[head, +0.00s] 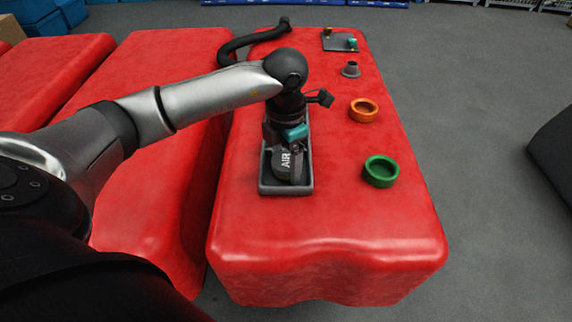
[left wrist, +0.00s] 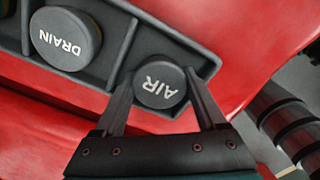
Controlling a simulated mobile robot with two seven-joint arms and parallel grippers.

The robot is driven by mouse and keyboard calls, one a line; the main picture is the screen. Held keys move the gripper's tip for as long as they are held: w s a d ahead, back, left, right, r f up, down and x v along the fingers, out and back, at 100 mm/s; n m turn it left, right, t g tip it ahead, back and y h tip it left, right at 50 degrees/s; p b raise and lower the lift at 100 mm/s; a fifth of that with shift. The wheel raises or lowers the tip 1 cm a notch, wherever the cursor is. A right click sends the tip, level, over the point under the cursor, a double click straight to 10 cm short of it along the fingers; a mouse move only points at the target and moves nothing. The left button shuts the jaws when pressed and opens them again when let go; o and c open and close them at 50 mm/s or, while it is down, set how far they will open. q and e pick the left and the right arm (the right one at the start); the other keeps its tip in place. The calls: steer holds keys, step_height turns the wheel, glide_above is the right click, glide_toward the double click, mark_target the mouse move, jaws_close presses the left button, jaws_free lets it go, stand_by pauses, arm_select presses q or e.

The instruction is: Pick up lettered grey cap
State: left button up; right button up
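A round dark grey cap lettered AIR (left wrist: 160,85) sits in the end compartment of a grey tray (left wrist: 205,62). A second grey cap, lettered DRAIN (left wrist: 66,38), sits in the neighbouring compartment. My right gripper is not in view.
The tray rests on a red tank top (head: 330,225). To its right stand a green ring (head: 381,171), an orange ring (head: 363,110) and a grey cone-shaped fitting (head: 351,69). A small plate with fittings (head: 340,41) and a black hose (head: 240,42) lie at the far end.

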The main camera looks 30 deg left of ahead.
arm_select(q)
steer(key=c, duration=0.8)
steer(key=shift+r, duration=0.1)
